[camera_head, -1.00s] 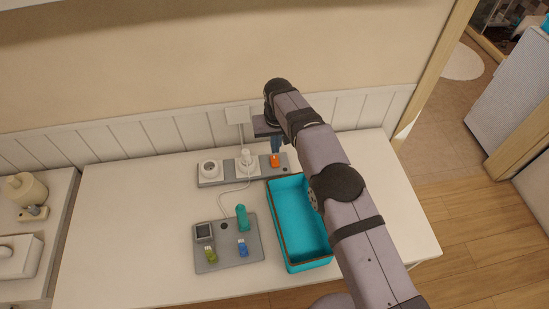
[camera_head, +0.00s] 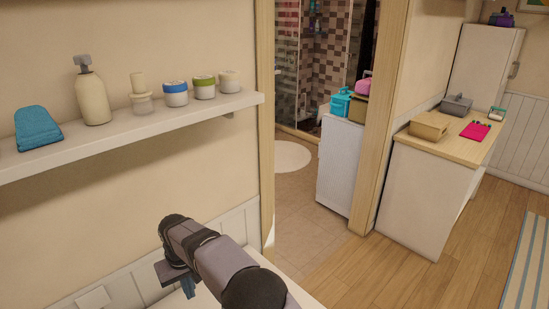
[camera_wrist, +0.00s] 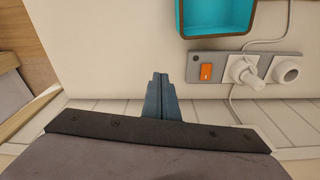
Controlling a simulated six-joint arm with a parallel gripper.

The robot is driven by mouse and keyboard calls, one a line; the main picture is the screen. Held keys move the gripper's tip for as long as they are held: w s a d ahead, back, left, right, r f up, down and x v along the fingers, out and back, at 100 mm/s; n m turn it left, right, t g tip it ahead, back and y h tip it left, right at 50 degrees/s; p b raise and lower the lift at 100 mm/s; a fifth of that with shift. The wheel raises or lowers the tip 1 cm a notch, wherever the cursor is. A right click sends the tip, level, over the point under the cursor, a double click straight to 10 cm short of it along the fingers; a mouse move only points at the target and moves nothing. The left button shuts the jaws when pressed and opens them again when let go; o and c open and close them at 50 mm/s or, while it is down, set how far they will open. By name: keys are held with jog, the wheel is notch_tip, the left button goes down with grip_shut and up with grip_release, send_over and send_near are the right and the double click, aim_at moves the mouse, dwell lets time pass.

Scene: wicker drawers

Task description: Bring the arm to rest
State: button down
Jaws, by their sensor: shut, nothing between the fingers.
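My gripper (camera_wrist: 160,80) points down with its two blue-grey fingers together and nothing between them. In the wrist view it is over the white tabletop (camera_wrist: 110,55), close to the panelled wall, beside the end of a grey power strip (camera_wrist: 195,75) and apart from it. In the head view my arm reaches in from the bottom, and the fingers (camera_head: 188,287) show small under the wrist at the lower left, partly hidden by the arm.
The strip carries an orange switch (camera_wrist: 207,70) and a white plug (camera_wrist: 245,72). A teal tray (camera_wrist: 185,30) lies near it. In the head view a wall shelf (camera_head: 150,128) with jars is above my arm. A doorway and open floor (camera_head: 370,275) are to the right.

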jog(key=s+d+r+m, duration=0.2)
jog(key=d+r, duration=0.1)
jog(key=d, duration=1)
jog(key=s+d+r+m, duration=0.2)
jog(key=d+r, duration=0.1)
jog(key=d, duration=0.9)
jog(key=s+d+f+m+g, duration=0.1)
jog(key=s+d+f+m, duration=0.1)
jog(key=s+d, duration=1.2)
jog(key=s+m, duration=0.1)
jog(key=s, duration=0.3)
jog(key=shift+d+h, duration=0.35)
jog(key=shift+h, duration=0.05)
